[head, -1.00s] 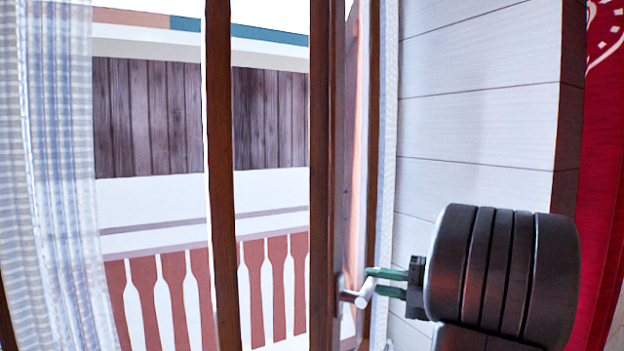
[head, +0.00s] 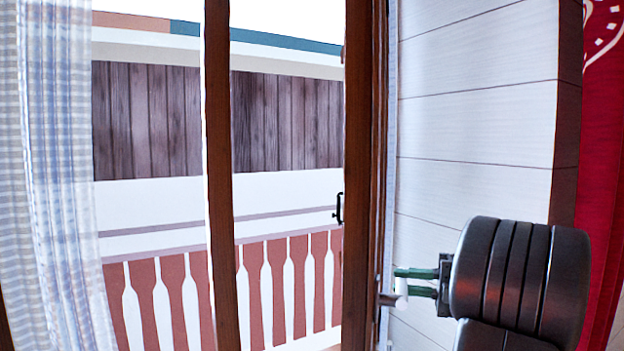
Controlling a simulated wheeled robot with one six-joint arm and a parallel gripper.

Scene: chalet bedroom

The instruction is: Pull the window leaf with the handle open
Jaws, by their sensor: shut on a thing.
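The window leaf (head: 362,150) with the handle is a brown wooden frame seen nearly edge-on, right of the middle of the head view. It is swung inward, towards the white wall. My gripper (head: 402,281) has green fingertips and comes in from the right. It is shut on the handle. The exact contact is small in the picture, and my wrist hides what lies behind it.
A second brown window post (head: 219,180) stands left of the leaf. A checked, sheer curtain (head: 58,180) hangs at the far left. The white plank wall (head: 475,130) is close on the right, with a red cloth (head: 600,150) beyond. A balcony railing (head: 290,285) shows outside.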

